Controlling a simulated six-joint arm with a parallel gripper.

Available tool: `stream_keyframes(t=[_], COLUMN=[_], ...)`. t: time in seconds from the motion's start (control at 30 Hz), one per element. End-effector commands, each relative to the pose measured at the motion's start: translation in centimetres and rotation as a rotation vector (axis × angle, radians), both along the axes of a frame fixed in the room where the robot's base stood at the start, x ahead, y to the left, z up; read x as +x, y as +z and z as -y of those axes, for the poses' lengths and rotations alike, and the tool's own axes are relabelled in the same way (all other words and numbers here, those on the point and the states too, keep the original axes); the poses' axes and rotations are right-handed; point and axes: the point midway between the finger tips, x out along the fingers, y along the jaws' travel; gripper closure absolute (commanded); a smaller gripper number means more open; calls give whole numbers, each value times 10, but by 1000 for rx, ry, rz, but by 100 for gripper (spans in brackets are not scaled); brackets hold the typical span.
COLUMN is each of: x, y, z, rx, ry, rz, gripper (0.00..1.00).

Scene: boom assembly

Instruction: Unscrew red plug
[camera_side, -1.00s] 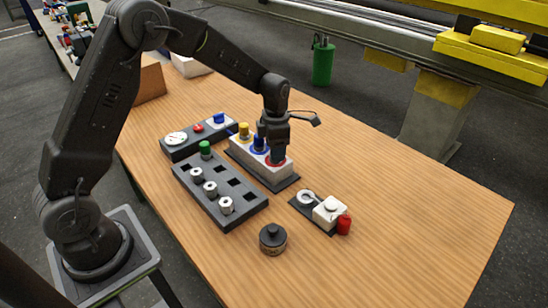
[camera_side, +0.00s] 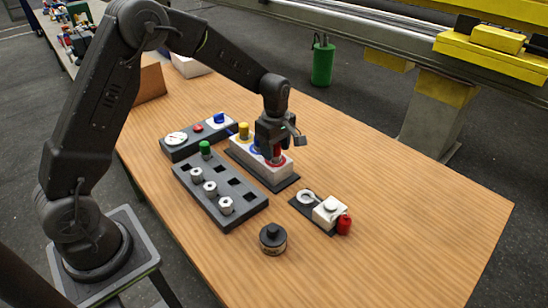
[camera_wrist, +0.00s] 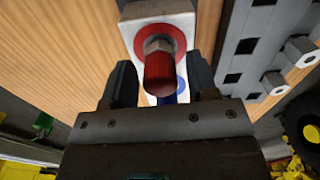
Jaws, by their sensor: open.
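The red plug (camera_wrist: 159,72) stands in a red ring at the end of the white block (camera_wrist: 156,10) in the wrist view. In the side view, the red plug (camera_side: 277,158) is partly hidden below my gripper (camera_side: 273,148). In the wrist view my gripper (camera_wrist: 160,88) is open, with one finger on each side of the red plug and visible gaps between. A blue plug (camera_wrist: 181,90) shows partly behind the red one. The white block (camera_side: 268,166) also holds a yellow plug (camera_side: 243,130).
A white fixture (camera_side: 328,212) with a red part (camera_side: 344,224) and a black round knob (camera_side: 272,238) are nearer the front. The table's right side is clear.

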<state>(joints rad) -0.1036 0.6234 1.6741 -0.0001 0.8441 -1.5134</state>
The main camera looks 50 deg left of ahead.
Motion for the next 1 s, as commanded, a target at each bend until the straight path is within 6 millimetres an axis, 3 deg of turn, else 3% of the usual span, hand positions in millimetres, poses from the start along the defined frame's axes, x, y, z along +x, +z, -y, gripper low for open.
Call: stream_keyframes(t=[0.43,1.0], x=[0,0], y=[0,0], z=[0,0], rx=[0,0], ry=[-105,-918], rz=[0,0], gripper=[47,47])
